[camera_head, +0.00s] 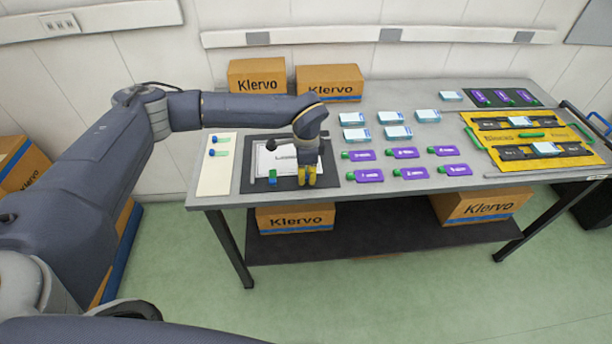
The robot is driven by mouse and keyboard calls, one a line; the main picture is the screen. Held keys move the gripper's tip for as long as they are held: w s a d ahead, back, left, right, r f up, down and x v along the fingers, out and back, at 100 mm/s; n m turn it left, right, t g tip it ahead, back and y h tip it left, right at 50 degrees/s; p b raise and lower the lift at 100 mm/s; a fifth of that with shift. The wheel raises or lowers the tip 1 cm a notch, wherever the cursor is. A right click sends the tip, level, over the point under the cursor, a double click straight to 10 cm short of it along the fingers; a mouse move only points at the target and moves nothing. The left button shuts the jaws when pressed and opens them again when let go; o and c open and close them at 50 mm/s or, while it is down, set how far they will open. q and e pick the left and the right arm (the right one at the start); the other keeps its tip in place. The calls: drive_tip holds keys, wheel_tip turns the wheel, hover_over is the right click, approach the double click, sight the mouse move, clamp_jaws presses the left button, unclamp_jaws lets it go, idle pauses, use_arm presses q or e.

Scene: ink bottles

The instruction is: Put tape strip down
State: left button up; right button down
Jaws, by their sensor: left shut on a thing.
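My left gripper (307,181) points down over the dark mat (246,184) on the table's left part. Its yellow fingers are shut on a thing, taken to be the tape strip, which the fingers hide. A white sheet (262,158) lies on the mat, partly behind the gripper. A small green and blue piece (272,178) is on the mat just left of the fingers. Two small green and blue pieces, an upper one (220,139) and a lower one (218,153), lie on a cream board (214,178) at the left end. My right gripper is not in view.
Several purple bottles (370,176) with green caps lie right of the mat, with pale blue boxes (397,132) behind them. A yellow tray (480,135) and a dark tray (535,97) with purple bottles are at the right. Klervo cartons (330,82) stand along the back.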

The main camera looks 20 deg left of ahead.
sight(307, 177)
use_arm(q)
drive_tip(key=shift+f, duration=0.15)
drive_tip(key=o, duration=0.7)
wheel_tip(307, 177, up, 12)
drive_tip(key=shift+r, duration=0.2)
drive_tip(key=shift+d, duration=0.1)
idle(0.4)
